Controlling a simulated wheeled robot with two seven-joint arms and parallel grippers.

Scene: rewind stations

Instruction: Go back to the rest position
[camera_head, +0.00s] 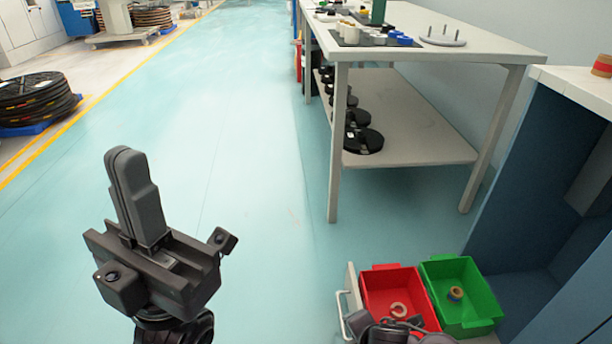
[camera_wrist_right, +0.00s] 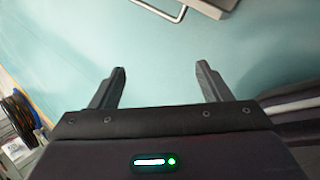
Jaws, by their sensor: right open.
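My left gripper (camera_head: 133,165) is in the head view at the lower left, pointing up, with its fingers together and nothing seen between them. It is over open floor. My right gripper (camera_wrist_right: 160,78) is open and empty in the right wrist view, its two fingers wide apart with floor between them. In the head view, dark parts of my right arm (camera_head: 390,332) show at the bottom edge, in front of the red bin.
A red bin (camera_head: 377,281) and a green bin (camera_head: 473,312), each holding a ring-shaped roll, stand low at the right. Behind are a grey workbench (camera_head: 440,149) with black reels on its shelf and a dark blue cabinet (camera_head: 530,170).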

